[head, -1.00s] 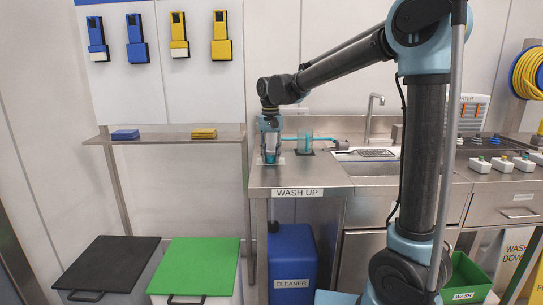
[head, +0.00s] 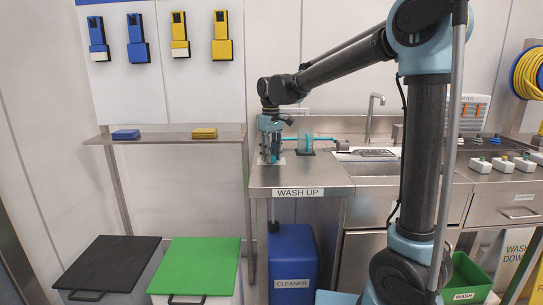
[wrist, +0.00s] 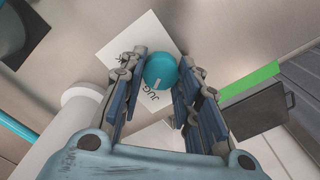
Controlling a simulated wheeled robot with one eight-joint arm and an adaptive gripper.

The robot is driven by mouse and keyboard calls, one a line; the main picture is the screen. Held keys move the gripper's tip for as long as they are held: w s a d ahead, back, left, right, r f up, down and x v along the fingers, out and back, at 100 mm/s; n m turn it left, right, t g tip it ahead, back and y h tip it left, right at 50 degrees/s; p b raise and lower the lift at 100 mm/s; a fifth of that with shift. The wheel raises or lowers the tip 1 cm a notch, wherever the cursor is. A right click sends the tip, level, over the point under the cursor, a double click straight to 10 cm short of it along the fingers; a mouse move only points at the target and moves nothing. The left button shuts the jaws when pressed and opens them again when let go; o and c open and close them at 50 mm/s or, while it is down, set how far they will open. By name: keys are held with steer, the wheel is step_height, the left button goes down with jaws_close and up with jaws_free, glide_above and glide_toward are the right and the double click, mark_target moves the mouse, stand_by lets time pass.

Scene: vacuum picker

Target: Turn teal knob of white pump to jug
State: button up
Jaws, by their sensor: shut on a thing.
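The teal knob (wrist: 160,71) is round and sits between my fingertips in the wrist view, with a short pale mark on its face towards the word JUG. A white plate (wrist: 125,40) lettered JUG lies under it. My gripper (wrist: 162,68) is shut on the knob, one finger on each side. In the head view my gripper (head: 271,150) points down at the left end of the steel counter and hides the knob. A white cylindrical body (wrist: 82,97), possibly the pump, stands at the left in the wrist view; I cannot tell for sure.
A clear vessel with a teal pipe (head: 305,141) stands just right of my gripper. The sink (head: 372,168) and tap (head: 370,120) are farther right. Black (head: 112,262) and green (head: 205,262) lidded bins stand on the floor at the left.

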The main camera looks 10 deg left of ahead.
steer(key=shift+d+n, duration=0.15)
steer(key=shift+n, duration=0.25)
steer(key=o, duration=1.1)
step_height(320, 180, up, 12)
steer(key=shift+w, duration=0.1)
stand_by(0.4)
